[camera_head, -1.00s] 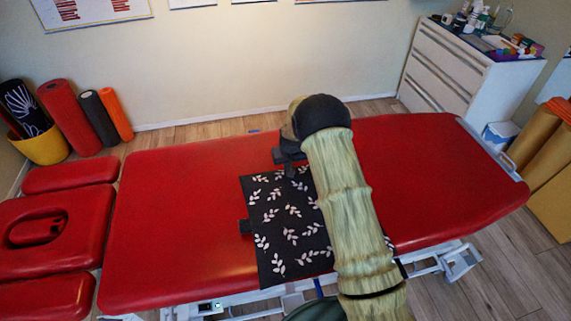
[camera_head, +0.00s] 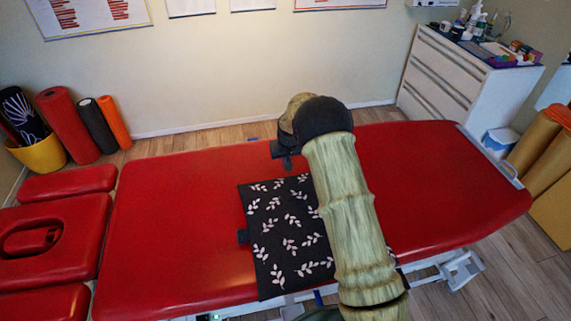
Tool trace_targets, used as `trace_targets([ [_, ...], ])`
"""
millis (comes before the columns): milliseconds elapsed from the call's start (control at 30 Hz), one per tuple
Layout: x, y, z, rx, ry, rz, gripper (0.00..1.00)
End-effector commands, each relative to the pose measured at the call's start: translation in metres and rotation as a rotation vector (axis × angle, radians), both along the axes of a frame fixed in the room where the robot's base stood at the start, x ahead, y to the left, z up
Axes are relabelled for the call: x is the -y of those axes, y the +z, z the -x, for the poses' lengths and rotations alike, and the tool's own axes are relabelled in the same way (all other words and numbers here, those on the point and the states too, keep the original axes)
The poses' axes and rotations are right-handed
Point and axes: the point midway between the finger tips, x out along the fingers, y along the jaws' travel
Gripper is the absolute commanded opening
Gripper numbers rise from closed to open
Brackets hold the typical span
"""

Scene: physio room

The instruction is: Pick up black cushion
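The black cushion (camera_head: 290,240) has a pale leaf pattern. It lies on the red treatment table (camera_head: 180,230), near its front edge. My arm passes over its right part and hides that side. My gripper (camera_head: 284,157) shows only as a dark part below the black arm joint, at the cushion's far edge. My arm hides most of it, and the fingertips do not show clearly. I cannot see it gripping the cushion.
The face-rest section (camera_head: 60,235) of the table is at the left. Rolled mats and foam rollers (camera_head: 95,125) stand in the left corner by a yellow basket (camera_head: 42,152). A white drawer cabinet (camera_head: 465,85) with small items stands at the back right. Table space left of the cushion is clear.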

Motion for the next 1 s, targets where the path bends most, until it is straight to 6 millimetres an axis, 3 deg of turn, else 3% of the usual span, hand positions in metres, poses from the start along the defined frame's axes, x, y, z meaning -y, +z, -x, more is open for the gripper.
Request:
trace_targets([
  [300,0.001,0.047,0.017,0.001,0.004,0.0,0.0],
  [667,0.005,0.055,0.019,-0.001,0.0,0.0,0.0],
  [700,0.005,0.055,0.019,-0.001,-0.001,0.001,0.02],
  [867,0.009,0.061,0.025,-0.002,-0.007,0.0,0.33],
  [1000,0.025,0.078,0.047,-0.009,-0.029,-0.001,0.34],
])
